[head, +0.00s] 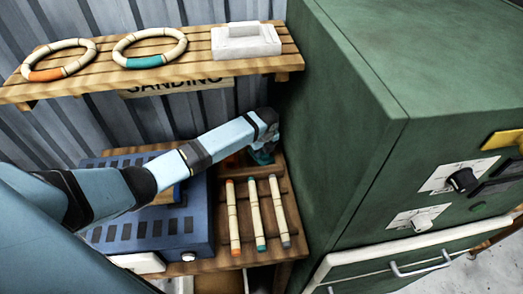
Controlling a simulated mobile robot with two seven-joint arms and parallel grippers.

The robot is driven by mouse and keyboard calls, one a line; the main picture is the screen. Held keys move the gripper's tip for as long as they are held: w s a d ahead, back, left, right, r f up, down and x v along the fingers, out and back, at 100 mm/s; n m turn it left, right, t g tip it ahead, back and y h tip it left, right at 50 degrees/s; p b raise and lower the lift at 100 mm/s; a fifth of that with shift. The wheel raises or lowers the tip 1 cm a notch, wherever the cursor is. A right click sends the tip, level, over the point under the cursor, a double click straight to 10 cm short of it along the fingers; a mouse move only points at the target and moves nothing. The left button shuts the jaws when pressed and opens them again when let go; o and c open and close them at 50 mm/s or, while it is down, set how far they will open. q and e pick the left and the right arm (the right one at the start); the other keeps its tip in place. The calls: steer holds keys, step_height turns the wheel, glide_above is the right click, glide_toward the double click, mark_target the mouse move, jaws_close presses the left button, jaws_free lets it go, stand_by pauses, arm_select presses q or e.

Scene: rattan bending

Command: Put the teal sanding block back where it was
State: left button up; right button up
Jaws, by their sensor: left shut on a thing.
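My left gripper (265,146) reaches in from the left to the back right of the lower wooden bench, close to the green cabinet. It is shut on the teal sanding block (262,157), of which only a small teal part shows below the fingers. The block is at the back of the bench, behind the rattan sticks. The gripper hides most of it, and I cannot tell whether it touches the surface beneath. My right gripper is not in view.
Three rattan sticks (256,215) lie side by side in front of the gripper. A blue machine (150,226) stands to their left. The green cabinet (345,110) closes off the right. A slatted shelf (95,75) above holds two rattan rings and a white block (245,41).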

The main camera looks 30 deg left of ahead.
arm_select(q)
steer(key=shift+f, duration=0.4)
steer(key=shift+f, duration=0.15)
steer(key=o, duration=0.9)
steer(key=r, duration=0.4)
steer(key=d+r, duration=0.1)
steer(key=r, duration=0.7)
steer(key=shift+s+d+r+b, duration=0.15)
steer(key=shift+s+d+b, duration=0.15)
steer(key=shift+s+b, duration=0.1)
